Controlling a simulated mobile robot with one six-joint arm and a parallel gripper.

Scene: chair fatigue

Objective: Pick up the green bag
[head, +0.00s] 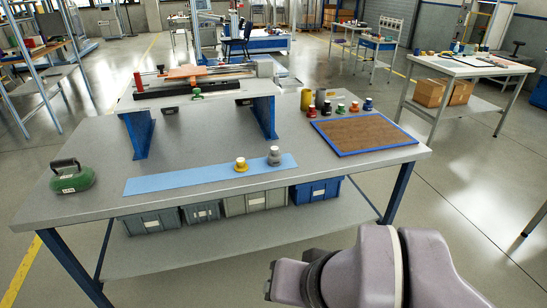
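The green bag (72,183) sits at the left end of the grey workbench (215,140), near its left edge. It looks like a squat, rounded green body with a dark handle arched on top and a small pale label on its front. My gripper (287,281) shows at the bottom of the head view, in front of the bench and well to the right of the bag. It is apart from the bag. Its fingers are too small and dark to tell whether they are open or shut.
A blue strip (165,181) on the bench carries a yellow weight (240,165) and a grey weight (274,156). A raised shelf (190,93) stands behind. A blue-edged brown mat (363,132) and several small weights are at right.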

